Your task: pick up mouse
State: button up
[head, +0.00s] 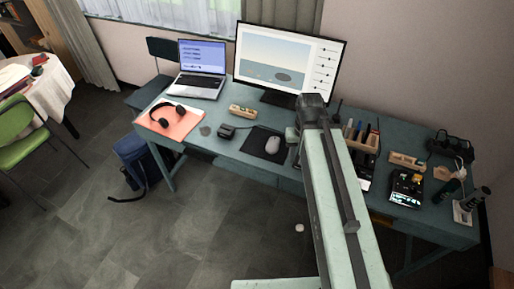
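A light grey mouse (272,145) lies on a black mouse pad (256,146) on the blue-green desk (225,148), in front of the large monitor. It is just left of my arm in the picture. My pale green arm rises from the bottom of the view across the desk's right half. My gripper does not show, so its opening and any hold are hidden.
A laptop (200,67), orange folder with black headphones (167,115), large monitor (287,60) and wooden organiser (361,137) stand on the desk. A blue bag (142,163) and small pale object (299,228) are on the floor. The front floor is mostly open.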

aim_at(272, 147)
jog(key=u, duration=0.2)
jog(key=i, duration=1)
jog(key=u, duration=0.1)
jog(key=k, duration=0.5)
jog(key=u, duration=2.65)
jog(key=k, duration=0.95)
jog(key=u, duration=0.3)
